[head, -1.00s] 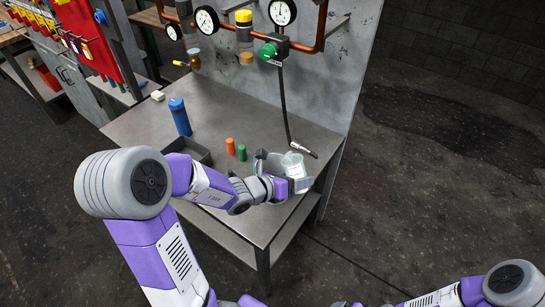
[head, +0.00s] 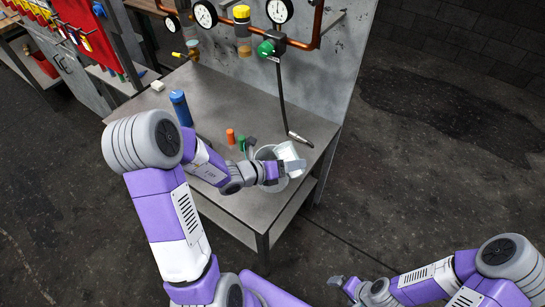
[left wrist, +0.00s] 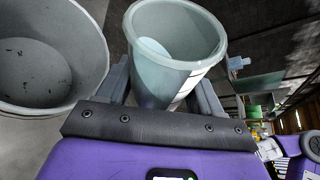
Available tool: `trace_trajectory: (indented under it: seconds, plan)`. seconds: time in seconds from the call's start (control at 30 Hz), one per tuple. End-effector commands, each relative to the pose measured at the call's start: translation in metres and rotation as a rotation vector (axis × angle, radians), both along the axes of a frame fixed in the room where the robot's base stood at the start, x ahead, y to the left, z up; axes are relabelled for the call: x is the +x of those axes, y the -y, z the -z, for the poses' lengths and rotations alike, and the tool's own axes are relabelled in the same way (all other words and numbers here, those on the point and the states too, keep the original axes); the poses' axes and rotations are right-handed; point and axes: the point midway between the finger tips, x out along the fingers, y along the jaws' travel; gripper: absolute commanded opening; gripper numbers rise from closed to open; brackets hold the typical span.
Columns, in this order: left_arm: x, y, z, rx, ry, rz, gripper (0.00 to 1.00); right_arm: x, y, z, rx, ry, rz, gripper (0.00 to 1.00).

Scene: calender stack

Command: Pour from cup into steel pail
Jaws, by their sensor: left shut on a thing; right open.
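The cup (head: 290,152) is pale and translucent, and looks tilted in the head view. My left gripper (head: 275,160) is shut on it, above the right part of the table. In the left wrist view the cup (left wrist: 180,75) sits between the fingers, with a pale patch inside. The steel pail (head: 264,153) stands beneath and beside the cup, partly hidden by my left gripper. The pail (left wrist: 85,85) shows at the left of the wrist view, with a few dark specks inside. My right gripper (head: 344,283) is open and empty, low in the head view, away from the table.
An orange cylinder (head: 230,136) and a green cylinder (head: 241,144) stand left of the pail. A blue bottle (head: 181,108) stands farther left. A black hose with a metal nozzle (head: 299,137) hangs behind the cup. The table's (head: 225,95) back middle is clear.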

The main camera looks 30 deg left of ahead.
Motion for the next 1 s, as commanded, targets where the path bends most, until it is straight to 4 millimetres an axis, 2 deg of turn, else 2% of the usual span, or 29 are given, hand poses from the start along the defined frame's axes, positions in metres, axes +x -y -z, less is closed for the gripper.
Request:
trace_trajectory:
  seconds: [0.23,1.0]
  plan:
    - [0.000,0.000,-0.004,-0.031,-0.010,-0.001,0.31,0.000,0.000,-0.007,0.000,0.000,0.000,0.92]
    - [-0.001,0.000,0.001,-0.129,-0.045,-0.003,0.31,0.000,0.000,-0.013,0.000,0.000,0.000,0.92]
